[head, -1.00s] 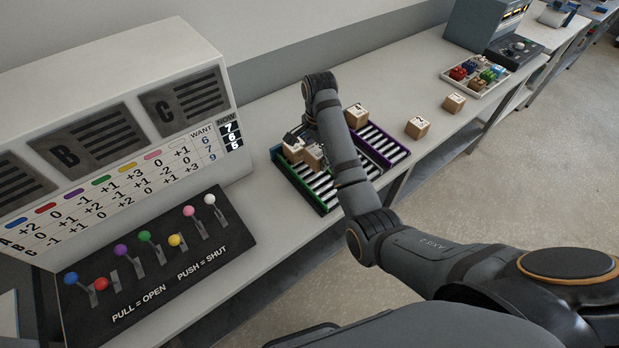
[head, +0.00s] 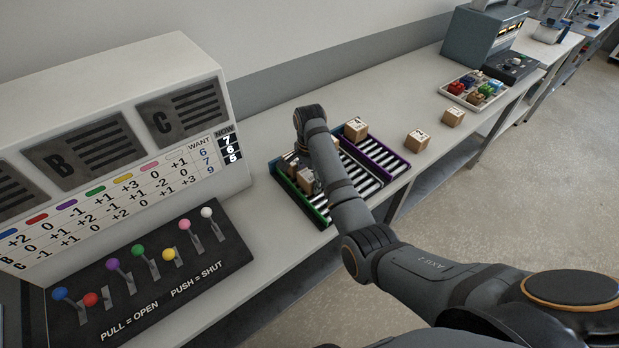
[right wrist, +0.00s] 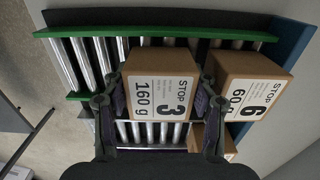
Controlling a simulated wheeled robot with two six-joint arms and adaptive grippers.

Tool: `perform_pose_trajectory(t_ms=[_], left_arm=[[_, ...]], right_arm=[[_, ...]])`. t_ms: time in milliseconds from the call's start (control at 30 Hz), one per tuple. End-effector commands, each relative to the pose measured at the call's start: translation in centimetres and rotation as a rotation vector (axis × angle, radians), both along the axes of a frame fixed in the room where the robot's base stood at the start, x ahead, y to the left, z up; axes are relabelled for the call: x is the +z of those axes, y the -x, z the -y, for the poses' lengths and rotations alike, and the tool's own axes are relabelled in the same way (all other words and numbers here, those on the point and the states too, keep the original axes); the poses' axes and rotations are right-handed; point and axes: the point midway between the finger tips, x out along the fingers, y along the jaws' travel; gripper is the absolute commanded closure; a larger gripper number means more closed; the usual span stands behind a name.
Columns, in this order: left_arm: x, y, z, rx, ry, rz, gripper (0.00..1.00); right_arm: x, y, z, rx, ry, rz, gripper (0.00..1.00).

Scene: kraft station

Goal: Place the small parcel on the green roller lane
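The brown parcel marked STOP 3, 160 g (right wrist: 160,98) is between the fingers of my right gripper (right wrist: 160,112), which lie against its two sides. It is over the green-edged roller lane (right wrist: 85,62), and whether it rests on the rollers is hard to tell. In the head view this parcel (head: 306,181) is partly hidden by my right arm, and the lane's green edge (head: 318,213) shows in front of it. A parcel marked STOP 6, 60 g (right wrist: 248,88) sits just right of the gripper in the wrist view. My left gripper is out of view.
Another parcel (right wrist: 203,140) shows partly below, in the wrist view. A parcel (head: 355,130) stands at the back of the purple-edged lane (head: 385,155). Two parcels (head: 417,140) (head: 453,117) stand on the bench right of the rack. A lever panel (head: 150,270) lies left.

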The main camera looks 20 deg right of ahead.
Motion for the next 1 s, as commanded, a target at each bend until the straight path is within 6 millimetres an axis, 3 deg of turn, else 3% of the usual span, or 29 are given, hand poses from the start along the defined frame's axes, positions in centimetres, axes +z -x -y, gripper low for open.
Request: perform_pose_trajectory(t_ms=[433,567,667,733,1000], left_arm=[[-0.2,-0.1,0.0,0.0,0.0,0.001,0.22],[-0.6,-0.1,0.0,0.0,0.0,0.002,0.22],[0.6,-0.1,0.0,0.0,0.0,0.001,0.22],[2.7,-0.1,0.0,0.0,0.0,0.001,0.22],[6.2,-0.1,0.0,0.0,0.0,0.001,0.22]], right_arm=[[0.8,-0.1,0.0,0.0,0.0,0.004,0.33],[3.2,-0.1,0.0,0.0,0.0,0.006,0.33],[6.5,-0.1,0.0,0.0,0.0,0.005,0.33],[8.8,0.0,0.0,0.0,0.0,0.0,0.33],[12.1,0.1,0.1,0.0,0.0,-0.001,0.33]])
